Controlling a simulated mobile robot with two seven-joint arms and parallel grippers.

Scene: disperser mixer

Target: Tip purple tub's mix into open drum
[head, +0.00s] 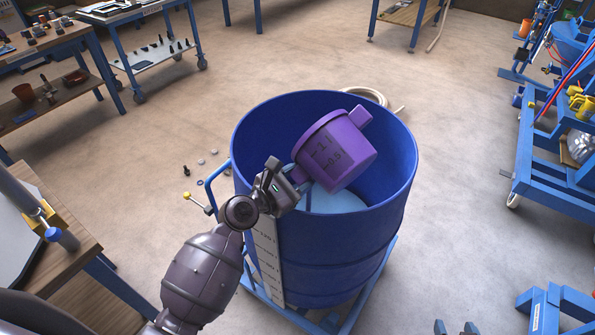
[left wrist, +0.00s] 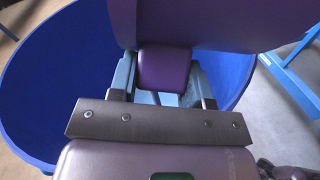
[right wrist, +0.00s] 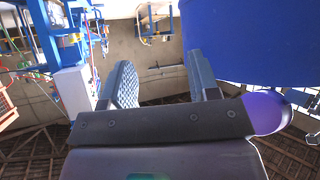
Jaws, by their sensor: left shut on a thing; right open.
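The purple tub (head: 343,158) hangs in the air over the open blue drum (head: 285,110), clearly tilted, with its rim toward the upper left. Its side carries dark level marks. My left gripper (head: 297,180) is shut on the tub's handle, which shows between the fingers in the left wrist view (left wrist: 165,70). The inside of the tub is hidden, and I see no stream leaving it. Light blue mix (head: 337,202) shows inside the drum below the tub. My right gripper (right wrist: 165,88) is open and empty, outside the drum; its tips show at the head view's bottom edge (head: 456,328).
The drum stands on a blue wheeled frame (head: 357,310). A pale hose (head: 366,95) lies behind it. Small parts (head: 200,162) lie on the floor to its left. A wooden workbench (head: 55,240) is at the left, and blue machinery (head: 550,155) at the right.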

